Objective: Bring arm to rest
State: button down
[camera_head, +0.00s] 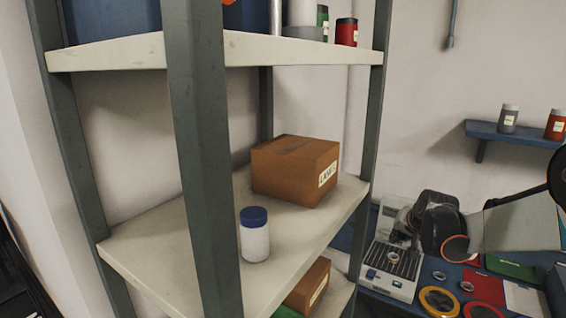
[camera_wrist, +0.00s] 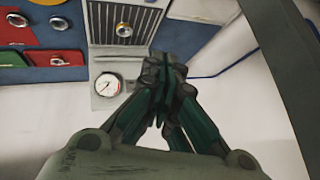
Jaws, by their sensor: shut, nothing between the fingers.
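My gripper (camera_wrist: 165,85) shows in the wrist view with its dark green fingers closed together and nothing between them. It points toward a grey machine with a slatted top (camera_wrist: 103,20) and a round white dial (camera_wrist: 107,84). The fingertips are in front of the machine's near edge in the picture; I cannot tell the height gap. A metal ring (camera_wrist: 124,30) lies on the slats. In the head view I cannot clearly pick out my gripper. The grey machine (camera_head: 390,285) stands there at the lower right.
A shelf unit (camera_head: 150,235) fills the left and middle, with a cardboard box (camera_head: 295,170) and a blue-capped white jar (camera_head: 254,240). A blue wall shelf (camera_head: 500,134) holds bottles. Rings (camera_head: 439,275) and a yellow ring (camera_head: 438,301) lie on the bench. Dark equipment (camera_head: 440,215) stands behind the machine.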

jog(key=s+a+r+n+p, duration=0.1)
jog(key=s+a+r, duration=0.3)
jog(key=s+r, duration=0.3)
jog(key=s+a+r+n+p, duration=0.1)
jog(key=s+a+r+n, duration=0.1)
jog(key=s+a+r, duration=0.6)
jog(key=s+a+f+n+b, duration=0.1)
jog(key=s+f, duration=0.3)
jog(key=s, duration=0.3)
jog(key=s+f+n+b, duration=0.1)
jog(key=s+f+b, duration=0.1)
jog(key=s+f, duration=0.2)
jog(key=s+a+f+n+g+b, duration=0.1)
jog(key=s+f, duration=0.3)
jog(key=s, duration=0.6)
jog(key=shift+s+a+f+b, duration=0.3)
jog(key=shift+f+b, duration=0.05)
jog(key=shift+b, duration=0.05)
dwell(0.3)
